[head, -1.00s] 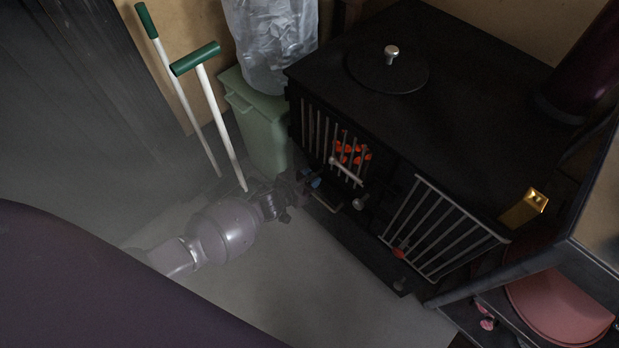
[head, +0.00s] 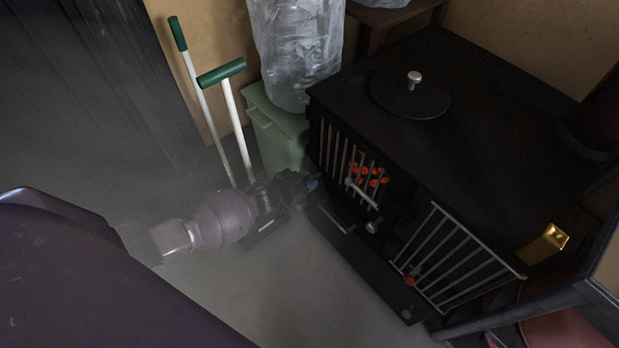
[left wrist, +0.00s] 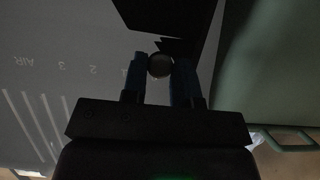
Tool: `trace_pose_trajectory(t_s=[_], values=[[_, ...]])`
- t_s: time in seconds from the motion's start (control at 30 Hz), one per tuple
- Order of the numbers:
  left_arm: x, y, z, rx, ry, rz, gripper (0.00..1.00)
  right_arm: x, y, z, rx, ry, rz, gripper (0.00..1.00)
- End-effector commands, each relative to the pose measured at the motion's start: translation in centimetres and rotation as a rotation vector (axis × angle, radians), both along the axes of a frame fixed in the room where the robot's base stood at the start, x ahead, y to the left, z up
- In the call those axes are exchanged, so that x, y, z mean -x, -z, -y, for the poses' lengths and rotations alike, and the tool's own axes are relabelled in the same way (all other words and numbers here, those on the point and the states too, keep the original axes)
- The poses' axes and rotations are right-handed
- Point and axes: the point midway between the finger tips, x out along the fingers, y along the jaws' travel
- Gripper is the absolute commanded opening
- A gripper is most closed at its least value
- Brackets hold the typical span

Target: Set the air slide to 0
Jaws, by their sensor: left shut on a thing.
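The stove (head: 470,100) is a black box with a barred grate showing red embers. My left gripper (head: 311,182) is at the stove's front, near its left end, below the grate. In the left wrist view, my left gripper (left wrist: 160,72) is shut on a round knob (left wrist: 160,65), the air slide's knob. Left of it, the stove's grey face carries the printed scale (left wrist: 78,70): AIR, 3, 2, 1. The knob sits past the 1, on the side away from AIR. No 0 mark is visible; the fingers and dark parts cover that area. My right gripper is out of view.
A green bin (head: 277,135) with a clear plastic bag (head: 297,50) stands close left of the stove. Two green-handled tools (head: 236,120) lean beside it. Grey floor lies in front.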

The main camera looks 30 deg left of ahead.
Motion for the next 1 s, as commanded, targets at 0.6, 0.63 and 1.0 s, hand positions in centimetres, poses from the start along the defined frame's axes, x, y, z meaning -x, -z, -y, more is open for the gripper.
trace_pose_trajectory(t_s=[0.6, 0.63, 1.0], values=[[0.2, -0.4, -0.5, -0.003, -0.006, 0.001, 0.52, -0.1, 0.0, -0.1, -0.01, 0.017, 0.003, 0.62], [0.3, -0.5, -0.5, -0.004, -0.006, 0.002, 0.52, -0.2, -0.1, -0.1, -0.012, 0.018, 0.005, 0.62], [4.9, -3.2, -2.4, -0.005, -0.007, 0.008, 0.52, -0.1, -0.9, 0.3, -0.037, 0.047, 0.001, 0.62]])
